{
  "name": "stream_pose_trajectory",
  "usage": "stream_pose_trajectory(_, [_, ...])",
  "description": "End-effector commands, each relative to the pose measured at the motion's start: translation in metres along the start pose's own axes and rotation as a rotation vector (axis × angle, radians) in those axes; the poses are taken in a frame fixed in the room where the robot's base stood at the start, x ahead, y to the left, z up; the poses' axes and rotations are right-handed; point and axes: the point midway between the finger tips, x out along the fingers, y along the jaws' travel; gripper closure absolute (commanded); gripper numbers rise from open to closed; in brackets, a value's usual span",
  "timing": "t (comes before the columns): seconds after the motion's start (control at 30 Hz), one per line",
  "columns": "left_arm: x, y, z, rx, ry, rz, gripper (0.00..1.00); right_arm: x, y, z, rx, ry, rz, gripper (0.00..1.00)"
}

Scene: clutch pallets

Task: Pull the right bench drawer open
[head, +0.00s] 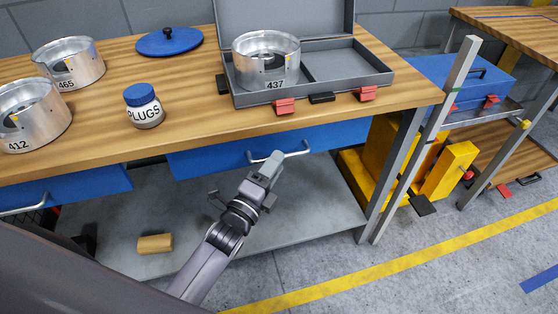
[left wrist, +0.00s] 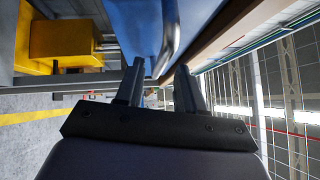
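The right bench drawer (head: 220,156) is blue, with a silver bar handle (head: 297,152), and sits under the front edge of the wooden bench. It looks shut. The drawer's blue front (left wrist: 133,25) also shows there. My right gripper is not in view.
On the bench (head: 190,90) stand metal housings, a PLUGS jar (head: 144,108), a blue lid (head: 169,41) and an open grey case (head: 345,83) holding housing 437. A left drawer (head: 80,188) is beside. Grey bench legs stand right.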

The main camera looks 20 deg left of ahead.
Motion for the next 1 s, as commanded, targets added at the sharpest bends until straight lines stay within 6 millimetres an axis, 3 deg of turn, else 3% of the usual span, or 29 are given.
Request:
stream_pose_trajectory(0.2, [0.017,0.000,0.000,0.000,0.000,0.000,0.62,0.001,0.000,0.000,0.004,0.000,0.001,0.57])
stream_pose_trajectory(0.53, [0.019,0.000,0.000,-0.001,0.000,0.001,0.62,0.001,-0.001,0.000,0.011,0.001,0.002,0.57])
stream_pose_trajectory(0.63, [0.019,0.000,0.000,-0.001,0.000,0.001,0.95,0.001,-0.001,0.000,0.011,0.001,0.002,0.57])
stream_pose_trajectory(0.67, [0.019,0.000,0.000,-0.001,0.000,0.001,1.00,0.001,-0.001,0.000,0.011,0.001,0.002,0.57])
stream_pose_trajectory(1.0, [0.018,0.000,0.001,-0.001,0.000,0.001,1.00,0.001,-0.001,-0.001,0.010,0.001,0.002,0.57])
